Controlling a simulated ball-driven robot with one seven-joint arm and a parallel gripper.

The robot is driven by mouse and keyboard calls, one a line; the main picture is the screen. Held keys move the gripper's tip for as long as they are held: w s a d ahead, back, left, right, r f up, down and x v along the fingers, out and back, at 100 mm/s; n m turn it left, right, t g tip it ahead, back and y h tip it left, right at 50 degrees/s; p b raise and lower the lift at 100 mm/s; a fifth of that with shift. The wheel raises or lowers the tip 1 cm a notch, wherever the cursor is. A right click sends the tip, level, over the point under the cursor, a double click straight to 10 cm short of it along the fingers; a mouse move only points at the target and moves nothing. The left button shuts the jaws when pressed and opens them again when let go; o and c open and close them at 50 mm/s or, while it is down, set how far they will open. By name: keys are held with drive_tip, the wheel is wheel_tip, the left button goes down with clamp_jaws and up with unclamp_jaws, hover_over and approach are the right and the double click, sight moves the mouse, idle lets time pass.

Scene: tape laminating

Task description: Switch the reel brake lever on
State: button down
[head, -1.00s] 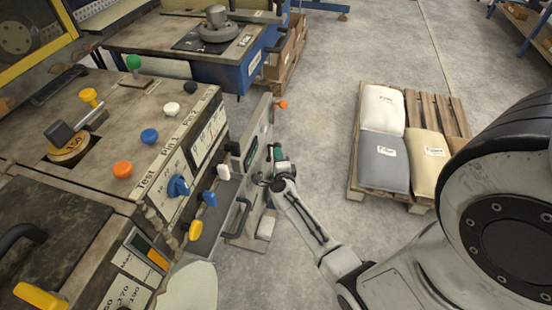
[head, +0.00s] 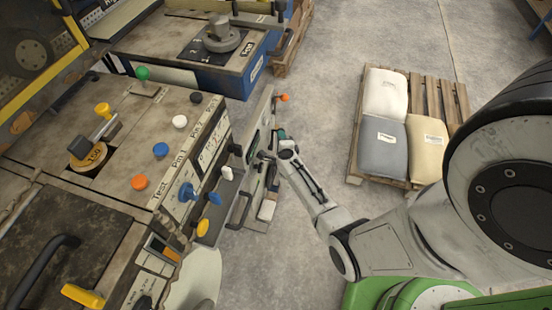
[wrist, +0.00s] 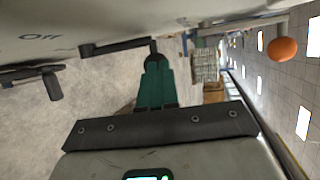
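In the wrist view a dark lever (wrist: 118,47) reaches sideways from a grey panel (wrist: 60,20) marked "Off". It looks like the reel brake lever. The lever's end bends down to my gripper (wrist: 153,62). My green fingers are close together, with the lever's dark end at their tips, so they look shut on it. In the head view my gripper (head: 272,155) is at the right side of the upright machine panel (head: 252,155), mostly hidden by my wrist. The lever is too small to make out there.
An orange ball knob (wrist: 282,50) stands out from the panel, also in the head view (head: 284,97). A black bar handle (head: 239,210) is on the panel's near side. A pallet (head: 358,160) with sacks stands on the right. The floor between is clear.

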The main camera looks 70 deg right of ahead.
drive_tip(key=shift+w+d, duration=0.2)
drive_tip(key=shift+d, duration=1.8)
drive_tip(key=shift+s+d+r, duration=0.1)
drive_tip(key=shift+d, duration=0.05)
